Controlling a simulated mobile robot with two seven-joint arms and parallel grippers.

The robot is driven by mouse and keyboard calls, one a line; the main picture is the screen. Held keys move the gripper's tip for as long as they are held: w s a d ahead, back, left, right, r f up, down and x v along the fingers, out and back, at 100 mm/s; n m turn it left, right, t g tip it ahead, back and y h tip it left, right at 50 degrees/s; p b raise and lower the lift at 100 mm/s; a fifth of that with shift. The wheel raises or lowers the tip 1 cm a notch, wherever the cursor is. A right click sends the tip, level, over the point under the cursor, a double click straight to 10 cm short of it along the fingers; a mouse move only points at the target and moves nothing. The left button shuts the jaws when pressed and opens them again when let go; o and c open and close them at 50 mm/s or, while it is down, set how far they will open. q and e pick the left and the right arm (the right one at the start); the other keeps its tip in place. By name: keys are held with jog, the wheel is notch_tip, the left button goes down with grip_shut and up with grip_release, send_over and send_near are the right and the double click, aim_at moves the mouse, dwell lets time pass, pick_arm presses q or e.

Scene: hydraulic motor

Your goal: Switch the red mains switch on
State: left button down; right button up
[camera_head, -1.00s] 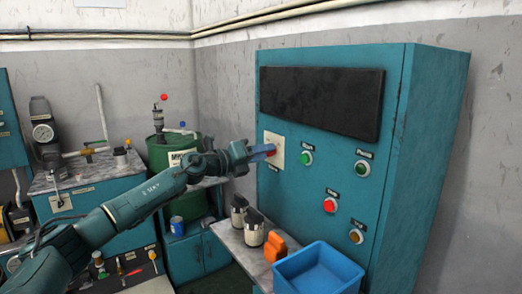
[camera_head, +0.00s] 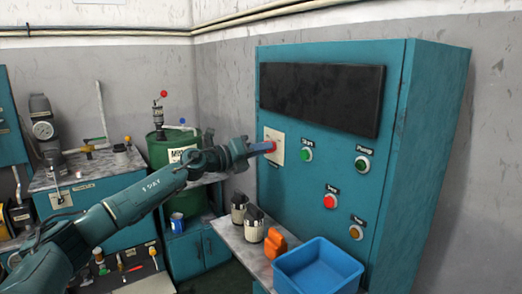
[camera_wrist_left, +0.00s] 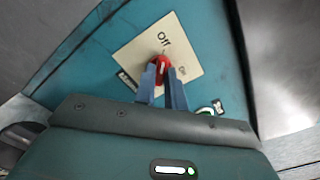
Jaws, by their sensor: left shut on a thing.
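The red mains switch (camera_wrist_left: 162,66) sits on a cream plate (camera_wrist_left: 188,57) on the teal cabinet. In the left wrist view the plate carries the words "Off" and "On", and the red handle lies near "Off". My left gripper (camera_head: 268,147) reaches the plate from the left in the head view. Its two fingers, also seen in the left wrist view (camera_wrist_left: 163,80), are shut on the red handle, with the tip of the handle showing beyond them. In the head view the fingers hide most of the switch. My right gripper is not in view.
The teal cabinet (camera_head: 300,215) has a dark screen (camera_head: 320,98), green buttons (camera_head: 306,154) and a red button (camera_head: 330,201). Below stand a blue bin (camera_head: 318,268), an orange object (camera_head: 281,241) and two dark-topped containers (camera_head: 254,225). A green barrel (camera_head: 165,155) stands behind my arm.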

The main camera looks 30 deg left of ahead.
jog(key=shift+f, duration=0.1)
pick_arm(q)
jog(key=m+b, duration=1)
jog(key=m, duration=0.7)
jog(key=shift+a+m, duration=0.1)
jog(key=shift+m, duration=0.3)
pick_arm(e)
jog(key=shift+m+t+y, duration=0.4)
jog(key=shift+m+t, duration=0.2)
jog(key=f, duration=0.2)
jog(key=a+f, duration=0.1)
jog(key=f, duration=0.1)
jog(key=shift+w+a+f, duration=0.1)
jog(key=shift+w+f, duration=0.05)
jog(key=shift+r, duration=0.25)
pick_arm(q)
jog(key=c, duration=1.5)
grip_release()
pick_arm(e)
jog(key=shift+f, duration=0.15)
